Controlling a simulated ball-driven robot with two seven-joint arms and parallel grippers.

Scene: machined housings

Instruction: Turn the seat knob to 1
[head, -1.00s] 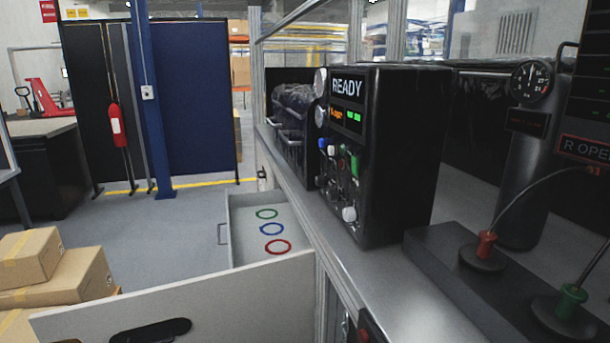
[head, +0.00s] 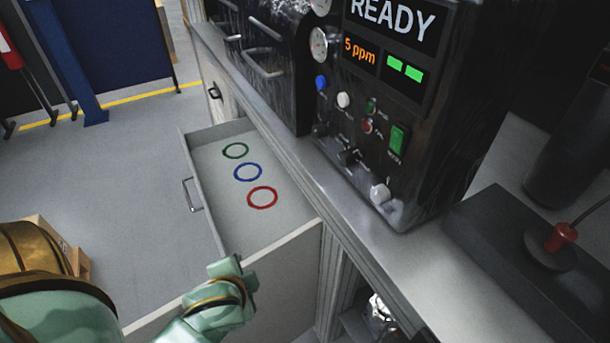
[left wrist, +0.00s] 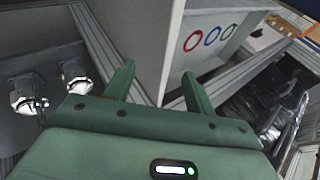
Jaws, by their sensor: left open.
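The black machine (head: 440,150) stands on the bench with READY, "5 ppm" and two green bars on its display. Its front panel carries several small controls: a white knob (head: 380,192) at the lower right, dark knobs (head: 348,157), a green rocker switch (head: 398,139) and blue, white and red buttons. Their labels are too small to read, so I cannot tell which is the seat knob. My left gripper (left wrist: 158,84) is open and empty in the left wrist view. In the head view my left arm is at the bottom, below and left of the panel, apart from it. My right gripper is not in view.
An open drawer (head: 200,185) holds green, blue and red rings. Metal fittings (left wrist: 28,92) show in a recess under the bench. A red-topped post (head: 562,235) stands right of the machine.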

